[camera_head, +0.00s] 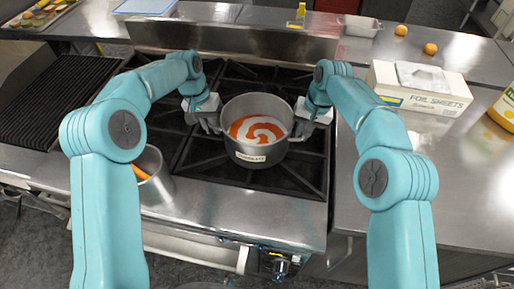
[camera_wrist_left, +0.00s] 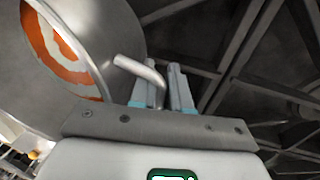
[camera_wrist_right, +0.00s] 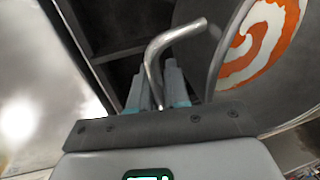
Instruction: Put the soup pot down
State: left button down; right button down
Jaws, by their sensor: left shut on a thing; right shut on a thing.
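The soup pot (camera_head: 257,152) is a grey metal pot with orange soup and a white swirl, upright over the black stove grates (camera_head: 215,150). I cannot tell whether its base touches the grate. My left gripper (camera_head: 213,126) is at the pot's left side, shut on a bent metal handle, which shows in the left wrist view (camera_wrist_left: 140,70). My right gripper (camera_head: 303,130) is at the pot's right side, shut on the other handle, seen in the right wrist view (camera_wrist_right: 165,45). The pot's base is hidden in the wrist views.
A metal container (camera_head: 152,170) with something orange in it stands left of the pot. A ribbed grill (camera_head: 50,98) lies farther left. A foil sheets box (camera_head: 420,88) stands on the right counter, with two oranges (camera_head: 430,49) behind it. The front steel edge (camera_head: 240,205) is clear.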

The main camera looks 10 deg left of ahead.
pick_arm(q)
jog(key=shift+a+f+b, duration=0.15)
jog(key=shift+f+b, duration=0.15)
jog(key=shift+f, duration=0.1)
pick_arm(e)
jog(key=shift+w+d+f, duration=0.1)
jog(key=shift+d+f, duration=0.15)
jog(key=shift+f, duration=0.2)
pick_arm(q)
jog(key=c, duration=1.1)
grip_release()
jog(key=shift+w, duration=0.15)
pick_arm(e)
jog(key=c, duration=1.1)
grip_release()
jog(key=shift+w, duration=0.1)
jog(key=shift+a, duration=0.15)
pick_arm(q)
jog(key=shift+d, duration=0.2)
pick_arm(e)
jog(key=shift+a, duration=0.1)
